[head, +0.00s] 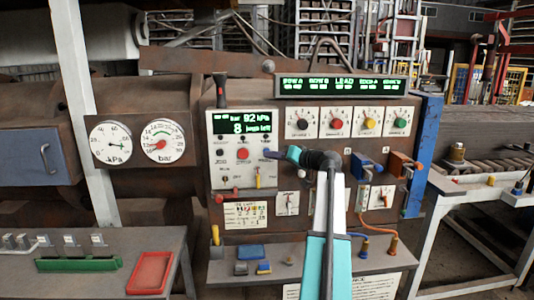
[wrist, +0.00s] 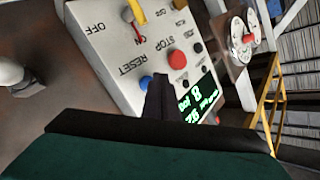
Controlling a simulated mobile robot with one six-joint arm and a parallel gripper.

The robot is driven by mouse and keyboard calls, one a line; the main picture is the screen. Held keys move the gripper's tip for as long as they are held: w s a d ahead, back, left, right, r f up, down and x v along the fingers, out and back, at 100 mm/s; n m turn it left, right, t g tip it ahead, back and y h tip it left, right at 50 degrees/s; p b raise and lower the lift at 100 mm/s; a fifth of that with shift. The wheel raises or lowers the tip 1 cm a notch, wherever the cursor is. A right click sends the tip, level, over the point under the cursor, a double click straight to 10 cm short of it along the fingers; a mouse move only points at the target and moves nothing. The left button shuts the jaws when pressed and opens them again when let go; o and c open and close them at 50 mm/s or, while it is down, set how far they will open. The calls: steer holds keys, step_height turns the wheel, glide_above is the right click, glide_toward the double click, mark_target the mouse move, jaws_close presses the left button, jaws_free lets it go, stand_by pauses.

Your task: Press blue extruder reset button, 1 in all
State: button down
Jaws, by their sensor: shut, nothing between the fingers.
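The blue reset button (wrist: 146,83) shows in the wrist view beside the RESET label on the pale control panel (wrist: 112,55). The panel also shows in the head view (head: 225,180), where my gripper (head: 269,153) covers the reset button's place. My gripper is shut and empty, its dark fingers (wrist: 160,88) pointing at the panel. In the wrist view they overlap the right edge of the blue button. I cannot tell whether they touch it.
A red STOP button (wrist: 177,58) sits close to the blue one. A yellow switch lever (wrist: 136,12) and a green-lit display (wrist: 198,95) are on the same panel. Coloured knobs (head: 368,122) and an orange lever block (head: 404,162) are to the right.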

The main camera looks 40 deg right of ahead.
steer(key=shift+w+d+b, duration=0.55)
steer(key=shift+w+b, duration=0.15)
steer(key=shift+b, duration=0.15)
stand_by(1.2)
steer(key=shift+s+a, duration=0.1)
steer(key=shift+s, duration=0.05)
stand_by(0.3)
steer(key=shift+s+a+b, duration=0.35)
steer(key=shift+s+a, duration=0.1)
steer(key=shift+s, duration=0.05)
stand_by(0.3)
steer(key=shift+s+a+b, duration=0.25)
steer(key=shift+s+a, duration=0.55)
steer(key=shift+s, duration=0.2)
steer(key=shift+s+a+b, duration=0.25)
steer(key=shift+s+a, duration=0.55)
steer(key=shift+s, duration=0.15)
steer(key=shift+f, duration=0.1)
